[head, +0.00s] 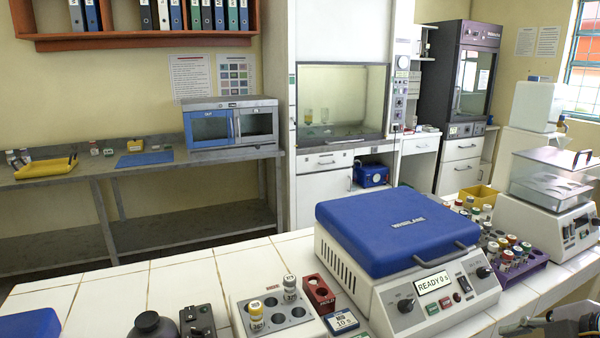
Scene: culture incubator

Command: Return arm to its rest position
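Part of my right gripper (522,325) shows at the bottom right corner, low over the white tiled bench (210,282) and just right of the blue-lidded machine (385,230). My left gripper is not in view. The machine's lid is down and its display (433,282) reads "READY 0 s".
A rack (246,308) with two capped vials, a red block (318,293) and a small timer (341,321) stand left of the machine. A purple vial rack (518,268) and a clear-covered device (550,205) stand right. A two-door incubator (231,124) sits on the back bench.

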